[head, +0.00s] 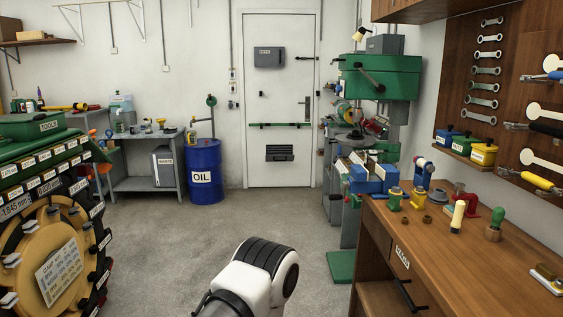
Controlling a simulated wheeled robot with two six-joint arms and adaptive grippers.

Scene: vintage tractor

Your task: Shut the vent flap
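A white door (279,98) stands shut in the far wall. A small dark slatted vent (280,153) sits low on the door, below a green push bar (280,125). It looks like the vent flap, but it is too small to tell how far its flap stands open. Neither of my grippers is in view. Only a white and black link of one of my arms shows at the bottom middle, far from the door.
Clear concrete floor (215,230) leads to the door. A blue oil drum (204,178) and grey bench (143,185) stand to its left. A green drill press (378,76) and wooden workbench (480,255) are on the right. Yellow and green machinery (55,262) is at left.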

